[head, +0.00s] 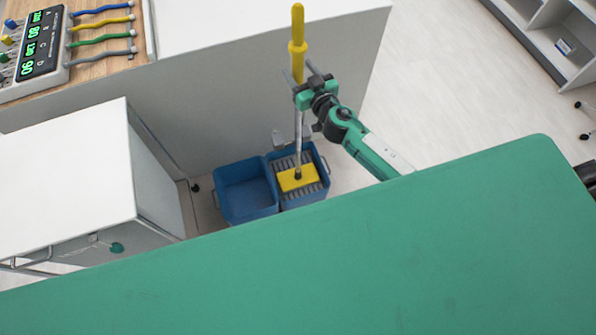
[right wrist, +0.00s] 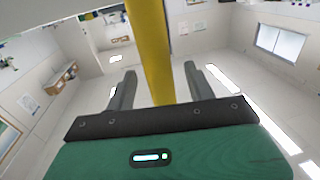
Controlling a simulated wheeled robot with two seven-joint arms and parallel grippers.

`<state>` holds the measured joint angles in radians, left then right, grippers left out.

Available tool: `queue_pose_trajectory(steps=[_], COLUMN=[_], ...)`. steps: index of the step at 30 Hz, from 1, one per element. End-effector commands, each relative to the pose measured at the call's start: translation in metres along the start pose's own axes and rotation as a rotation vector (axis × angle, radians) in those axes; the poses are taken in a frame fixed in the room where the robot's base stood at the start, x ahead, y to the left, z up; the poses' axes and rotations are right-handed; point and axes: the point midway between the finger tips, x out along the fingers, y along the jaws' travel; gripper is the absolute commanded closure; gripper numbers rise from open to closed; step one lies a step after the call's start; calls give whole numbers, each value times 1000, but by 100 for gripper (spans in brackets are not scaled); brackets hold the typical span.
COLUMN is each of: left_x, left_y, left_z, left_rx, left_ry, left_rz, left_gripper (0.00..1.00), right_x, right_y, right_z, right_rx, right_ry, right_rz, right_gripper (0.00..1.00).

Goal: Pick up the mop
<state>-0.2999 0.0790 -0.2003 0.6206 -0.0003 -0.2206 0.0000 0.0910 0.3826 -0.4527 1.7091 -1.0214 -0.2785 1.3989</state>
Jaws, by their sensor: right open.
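The mop (head: 297,60) stands upright, with a yellow grip on top, a grey metal pole and a yellow head. Its head (head: 296,178) rests on the grey grate of a blue double bucket (head: 247,190). My right gripper (head: 299,79) is open at the lower part of the yellow grip, with its fingers on either side. In the right wrist view the yellow handle (right wrist: 149,50) passes between the two spread fingers (right wrist: 158,88). I cannot tell whether either finger touches it. My left gripper is not in view.
A large green surface (head: 400,250) fills the foreground below the bucket. A white cabinet (head: 70,180) stands left of the bucket and a white-topped counter (head: 250,25) behind it. A device with coloured cables (head: 40,45) sits at upper left. Open floor (head: 450,90) lies to the right.

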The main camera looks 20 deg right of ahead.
Motion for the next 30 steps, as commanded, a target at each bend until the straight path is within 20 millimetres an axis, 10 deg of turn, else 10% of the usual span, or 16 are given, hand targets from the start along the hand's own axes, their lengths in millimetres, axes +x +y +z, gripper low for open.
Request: queue_pose_trajectory(steps=[17,25,30], left_x=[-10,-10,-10], left_y=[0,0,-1], left_z=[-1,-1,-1], left_rx=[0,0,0], left_ry=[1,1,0], left_rz=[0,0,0], left_gripper=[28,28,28], right_x=[35,35,35], right_y=[0,0,1], right_z=[-1,-1,-3], right_rx=[1,0,0], right_ry=[0,0,2], right_rz=[-1,0,0], right_gripper=[46,99,100])
